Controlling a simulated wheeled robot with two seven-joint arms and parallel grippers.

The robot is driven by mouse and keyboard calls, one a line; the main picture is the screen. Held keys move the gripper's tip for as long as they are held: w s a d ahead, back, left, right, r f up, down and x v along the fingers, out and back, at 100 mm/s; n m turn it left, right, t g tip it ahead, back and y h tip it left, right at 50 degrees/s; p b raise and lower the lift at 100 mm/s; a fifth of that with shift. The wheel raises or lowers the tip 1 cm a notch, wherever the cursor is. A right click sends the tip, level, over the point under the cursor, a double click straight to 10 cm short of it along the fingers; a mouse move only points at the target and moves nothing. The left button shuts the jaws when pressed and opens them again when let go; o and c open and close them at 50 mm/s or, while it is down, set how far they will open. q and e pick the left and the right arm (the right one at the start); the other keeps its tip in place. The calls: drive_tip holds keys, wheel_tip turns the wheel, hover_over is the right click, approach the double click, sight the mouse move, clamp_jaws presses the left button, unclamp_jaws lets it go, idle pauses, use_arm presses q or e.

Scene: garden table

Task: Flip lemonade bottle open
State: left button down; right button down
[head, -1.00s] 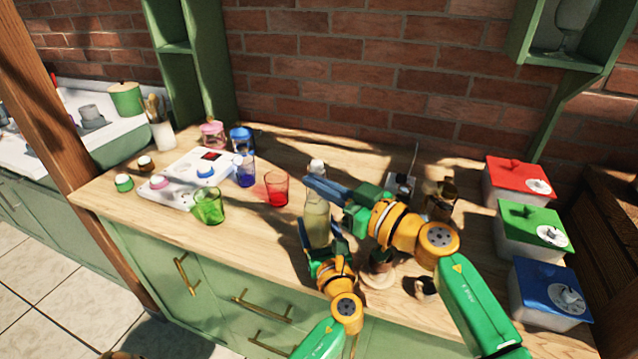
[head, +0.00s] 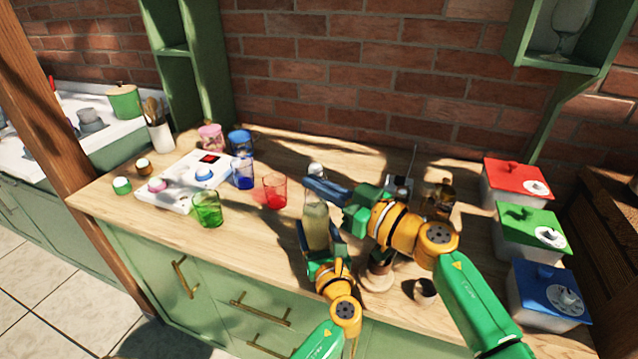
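The lemonade bottle (head: 317,225), clear with pale yellow contents, stands upright near the front of the wooden table. Its whitish top (head: 316,170) shows just above my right gripper's blue fingers. My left gripper (head: 320,238) has its fingers on either side of the bottle's lower body and appears closed on it. My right gripper (head: 322,190) reaches in from the right, its fingers lying across the bottle's neck just below the top. These fingers hide the neck, and their gap cannot be made out.
A red glass (head: 275,190), a green glass (head: 208,209) and a blue glass (head: 243,173) stand left of the bottle. A white button panel (head: 180,200) lies farther left. Red (head: 515,172), green (head: 530,217) and blue (head: 548,275) lidded boxes line the right side.

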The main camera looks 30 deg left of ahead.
sight(319, 239)
drive_tip(key=shift+s+d+f, duration=0.1)
drive_tip(key=shift+s+f, duration=0.05)
drive_tip(key=shift+s, duration=0.3)
use_arm(q)
unclamp_jaws()
drive_tip(key=shift+f, duration=0.1)
use_arm(e)
drive_tip(key=d+r, duration=0.2)
drive_tip(key=d, duration=0.4)
drive_tip(key=shift+s+d, duration=0.4)
use_arm(q)
drive_tip(key=v, duration=0.6)
drive_tip(key=shift+f+b, duration=0.1)
drive_tip(key=shift+b, duration=0.2)
drive_tip(key=shift+s+d, duration=0.35)
use_arm(e)
drive_tip(key=shift+f, duration=0.35)
